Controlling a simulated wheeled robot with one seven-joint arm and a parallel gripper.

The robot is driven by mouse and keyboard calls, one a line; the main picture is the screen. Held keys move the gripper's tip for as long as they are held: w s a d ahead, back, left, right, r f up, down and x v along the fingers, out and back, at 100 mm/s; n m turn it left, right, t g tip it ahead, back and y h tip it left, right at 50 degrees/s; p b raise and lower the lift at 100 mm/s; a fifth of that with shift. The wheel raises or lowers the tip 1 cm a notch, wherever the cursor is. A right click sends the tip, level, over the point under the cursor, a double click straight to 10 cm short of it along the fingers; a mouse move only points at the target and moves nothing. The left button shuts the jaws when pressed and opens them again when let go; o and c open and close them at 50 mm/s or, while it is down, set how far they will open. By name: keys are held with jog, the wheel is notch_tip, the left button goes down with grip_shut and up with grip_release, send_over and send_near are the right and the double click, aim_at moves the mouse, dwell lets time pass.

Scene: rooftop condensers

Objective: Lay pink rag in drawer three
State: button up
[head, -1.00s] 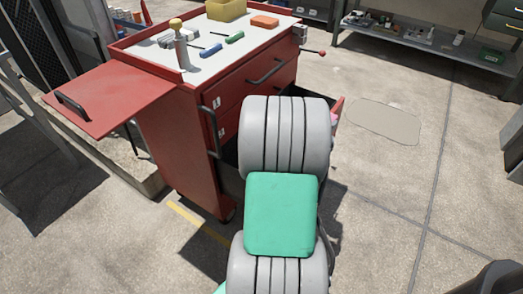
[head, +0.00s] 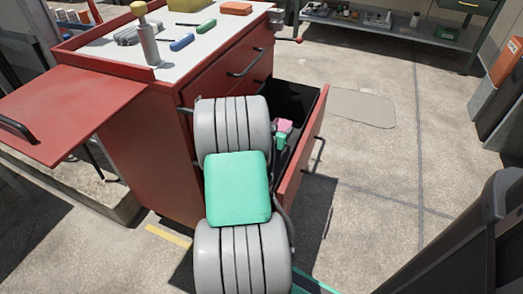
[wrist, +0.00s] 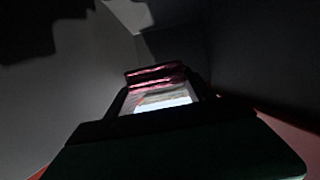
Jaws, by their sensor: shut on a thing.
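The pink rag (head: 284,125) shows as a small piece at the end of my arm, inside or just above the open drawer. My gripper (head: 281,138) is mostly hidden behind my arm and is shut on the rag. The open drawer (head: 316,125), below the other drawers of the red cabinet (head: 165,160), is pulled out to the right; its number is not visible. Its dark inside shows at the back. In the dim wrist view, the rag (wrist: 155,75) shows as pink streaks between the fingers of my gripper (wrist: 157,88), with grey and dark walls around.
The cabinet's white top holds a yellow-knobbed tool (head: 146,38), a blue-handled tool (head: 182,41), a green-handled tool (head: 207,26) and an orange block (head: 236,8). A red side shelf (head: 75,105) sticks out left. Concrete floor (head: 375,165) is clear right of the drawer.

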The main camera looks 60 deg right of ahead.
aim_at(281, 124)
jog(key=w+d+f+b, duration=0.1)
jog(key=d+f+b, duration=0.1)
jog(key=d+f, duration=0.1)
jog(key=w+d+f+b, duration=0.2)
jog(key=d+f, duration=0.1)
jog(key=d, duration=0.1)
jog(key=w+d+f+b, duration=0.1)
jog(key=d+f+b, duration=0.1)
jog(key=d+f, duration=0.1)
jog(key=shift+w+d, duration=0.25)
jog(key=shift+d, duration=0.4)
jog(key=f+b, duration=0.1)
jog(key=f, duration=0.2)
jog(key=shift+w+d+f+b, duration=0.1)
jog(key=shift+d+f+b, duration=0.1)
jog(key=shift+f+b, duration=0.15)
jog(key=shift+r, duration=0.15)
jog(key=shift+f, duration=0.5)
jog(key=shift+f, duration=0.1)
